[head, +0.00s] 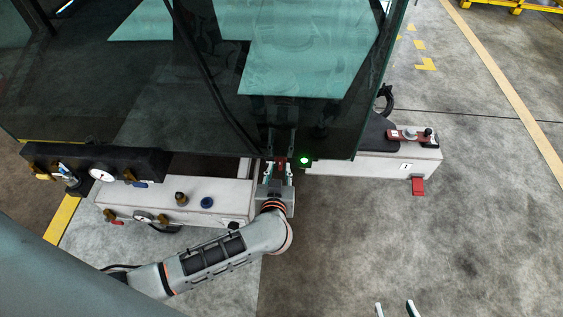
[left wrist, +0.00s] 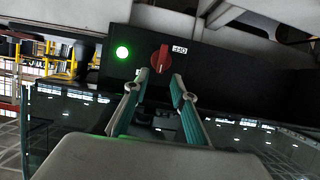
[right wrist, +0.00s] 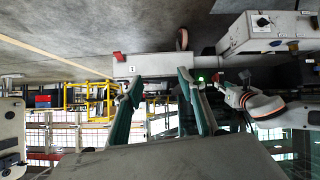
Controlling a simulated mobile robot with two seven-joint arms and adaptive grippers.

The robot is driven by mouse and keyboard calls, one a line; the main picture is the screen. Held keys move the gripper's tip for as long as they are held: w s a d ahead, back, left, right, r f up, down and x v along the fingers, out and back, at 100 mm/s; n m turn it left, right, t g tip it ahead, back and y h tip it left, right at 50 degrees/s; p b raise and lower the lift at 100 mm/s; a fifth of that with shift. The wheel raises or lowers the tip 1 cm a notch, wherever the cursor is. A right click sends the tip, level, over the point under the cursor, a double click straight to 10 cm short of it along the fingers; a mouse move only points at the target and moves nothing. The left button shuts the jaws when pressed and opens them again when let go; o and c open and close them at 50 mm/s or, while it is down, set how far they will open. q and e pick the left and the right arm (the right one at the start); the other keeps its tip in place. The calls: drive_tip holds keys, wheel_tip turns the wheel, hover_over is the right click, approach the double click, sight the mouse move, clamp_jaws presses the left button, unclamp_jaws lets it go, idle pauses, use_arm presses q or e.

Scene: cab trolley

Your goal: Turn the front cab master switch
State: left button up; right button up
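The master switch is a red rotary knob (left wrist: 162,58) on a dark panel in the left wrist view. A label reading OFF (left wrist: 180,49) is right of it, and a lit green lamp (left wrist: 122,52) is left of it. In the head view the lamp (head: 304,160) shows beside my left gripper (head: 280,165), which partly hides the knob. My left gripper (left wrist: 160,74) is open, its fingertips to either side of the knob's lower part; contact cannot be told. My right gripper (head: 395,307) is open and empty at the bottom edge, and in the right wrist view (right wrist: 160,76).
Dark cab glass (head: 330,120) stands above and behind the left gripper. A white box with valves and a gauge (head: 185,200) is left of it. Another white box (head: 370,165) with a red pedal-like part (head: 418,186) is right.

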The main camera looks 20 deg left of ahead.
sight(280, 162)
use_arm(q)
drive_tip(key=x, duration=0.1)
drive_tip(key=b+x, duration=0.1)
drive_tip(key=x, duration=0.1)
drive_tip(key=shift+w+f, duration=0.1)
drive_tip(key=shift+f, duration=0.4)
drive_tip(key=shift+w+a, duration=0.15)
drive_tip(key=shift+w, duration=0.1)
drive_tip(key=shift+w+r, duration=0.15)
drive_tip(key=shift+w, duration=0.05)
clamp_jaws()
use_arm(e)
drive_tip(key=shift+w+a+r+y, duration=0.15)
drive_tip(key=shift+w+a+r, duration=0.2)
drive_tip(key=shift+a, duration=0.15)
drive_tip(key=shift+w+a+r+y, duration=0.15)
drive_tip(key=shift+w+a+r, duration=0.15)
drive_tip(key=shift+a, duration=0.2)
